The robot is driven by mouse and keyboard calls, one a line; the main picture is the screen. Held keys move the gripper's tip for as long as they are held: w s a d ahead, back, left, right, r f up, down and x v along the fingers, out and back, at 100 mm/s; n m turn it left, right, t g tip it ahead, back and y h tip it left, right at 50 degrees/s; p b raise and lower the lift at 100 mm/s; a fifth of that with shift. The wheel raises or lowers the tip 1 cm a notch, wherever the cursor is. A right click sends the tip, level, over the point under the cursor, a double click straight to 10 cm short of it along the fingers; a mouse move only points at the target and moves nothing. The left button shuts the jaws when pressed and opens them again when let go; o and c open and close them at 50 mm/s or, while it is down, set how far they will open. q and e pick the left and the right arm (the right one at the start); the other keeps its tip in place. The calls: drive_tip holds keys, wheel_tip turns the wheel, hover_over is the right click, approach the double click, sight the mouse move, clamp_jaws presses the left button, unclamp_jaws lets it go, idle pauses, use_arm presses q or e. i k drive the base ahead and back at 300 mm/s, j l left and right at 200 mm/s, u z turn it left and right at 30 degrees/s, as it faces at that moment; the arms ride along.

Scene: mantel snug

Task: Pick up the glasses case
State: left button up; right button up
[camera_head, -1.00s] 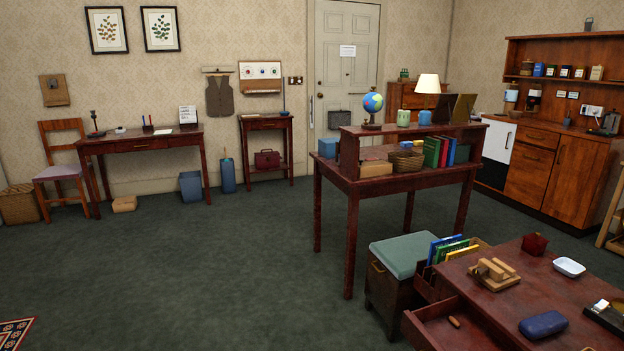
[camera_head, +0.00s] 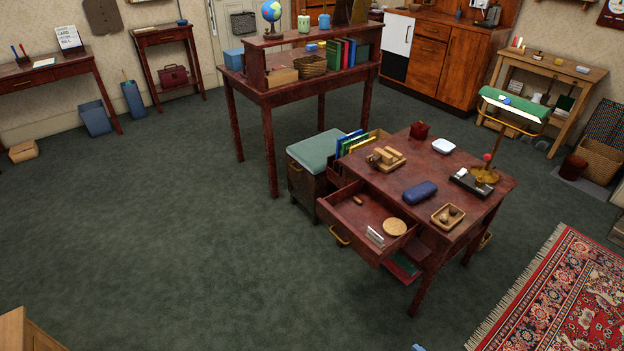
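The glasses case (camera_head: 420,192) looks like a dark blue, rounded oblong box. It lies on the top of the dark red desk (camera_head: 477,210), near the edge above the open drawer. To its right is a small wooden tray with round items, and behind it a black desk item. Nothing covers the case. Neither of my grippers shows in the head view.
The desk's drawer (camera_head: 357,213) stands pulled out, with a round tan disc (camera_head: 394,227) inside. A green-topped box stool (camera_head: 315,150) stands left of the desk. A patterned rug (camera_head: 575,285) lies at the right.

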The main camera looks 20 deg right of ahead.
sight(412, 196)
drive_tip(key=z, duration=1.25)
drive_tip(key=i+j+z, duration=0.15)
drive_tip(key=j, duration=0.3)
drive_tip(key=i+j+z, duration=0.2)
drive_tip(key=j, duration=0.3)
drive_tip(key=i+j+z, duration=0.15)
drive_tip(key=i+j, duration=0.15)
drive_tip(key=j, duration=0.2)
drive_tip(key=i+j+z, duration=0.15)
drive_tip(key=j, duration=0.4)
drive_tip(key=i+j+z, duration=0.15)
drive_tip(key=j, duration=0.4)
drive_tip(key=i+j+z, duration=0.2)
drive_tip(key=j, duration=0.35)
drive_tip(key=j+z, duration=0.15)
drive_tip(key=j, duration=0.4)
